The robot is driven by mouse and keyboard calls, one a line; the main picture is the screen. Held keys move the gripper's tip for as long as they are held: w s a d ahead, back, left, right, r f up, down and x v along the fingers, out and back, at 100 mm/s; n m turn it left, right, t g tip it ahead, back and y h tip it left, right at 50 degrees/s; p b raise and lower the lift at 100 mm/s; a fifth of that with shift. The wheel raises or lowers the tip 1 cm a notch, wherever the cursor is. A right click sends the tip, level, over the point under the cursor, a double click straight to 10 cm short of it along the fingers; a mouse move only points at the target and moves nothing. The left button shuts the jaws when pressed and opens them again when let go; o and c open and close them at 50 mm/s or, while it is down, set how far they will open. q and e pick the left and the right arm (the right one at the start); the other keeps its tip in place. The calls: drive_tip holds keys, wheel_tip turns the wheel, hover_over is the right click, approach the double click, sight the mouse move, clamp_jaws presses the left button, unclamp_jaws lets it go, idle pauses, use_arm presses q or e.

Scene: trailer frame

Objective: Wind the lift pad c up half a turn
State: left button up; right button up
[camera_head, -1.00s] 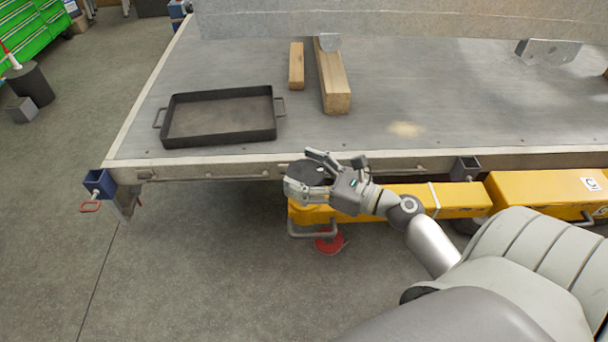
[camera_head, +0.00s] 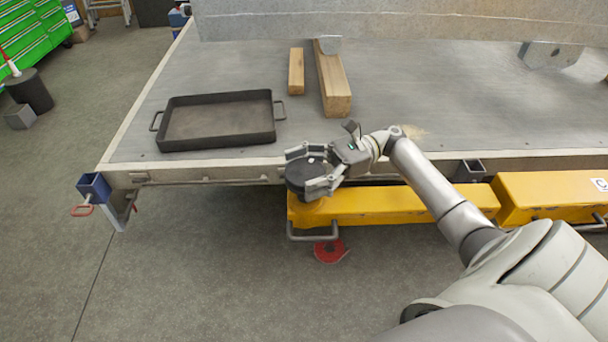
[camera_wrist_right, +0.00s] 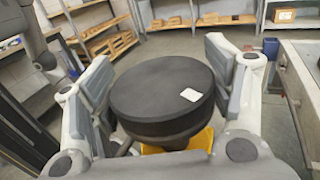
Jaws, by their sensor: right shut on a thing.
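The lift pad c is a thick black round disc (camera_head: 300,176) on the left end of a yellow beam (camera_head: 385,205), close to the trailer's front edge. In the right wrist view the disc (camera_wrist_right: 163,92) fills the middle and has a small white label on top. My right gripper (camera_head: 308,170) is shut on the disc, with a finger on each side of its rim. The far parts of the rim are hidden by the fingers. A white plate marked C (camera_head: 600,184) is on the yellow body to the right. My left gripper is not in view.
The trailer deck (camera_head: 440,100) lies behind the pad, with a black tray (camera_head: 273,131) and two wooden blocks on it. A red disc (camera_head: 330,251) is below the beam near the floor. A blue bracket (camera_head: 94,187) is at the trailer's left corner. The floor in front is clear.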

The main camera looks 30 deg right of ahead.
drive_tip(key=shift+s+f+n+g+b, duration=0.1)
drive_tip(key=shift+n+g+b, duration=0.25)
drive_tip(key=shift+n+g, duration=1.1)
drive_tip(key=shift+f+n+g+b, duration=0.1)
drive_tip(key=shift+n+g+b, duration=0.45)
drive_tip(key=shift+g, duration=1.5)
drive_tip(key=shift+n, duration=0.3)
drive_tip(key=o, duration=0.7)
drive_tip(key=shift+a, duration=0.1)
drive_tip(key=o, duration=0.3)
drive_tip(key=shift+a, duration=0.1)
drive_tip(key=shift+o, duration=0.2)
drive_tip(key=shift+d, duration=0.3)
drive_tip(key=shift+a+r, duration=0.1)
drive_tip(key=shift+r, duration=0.25)
wheel_tip(320, 180, up, 9)
drive_tip(key=shift+r, duration=0.15)
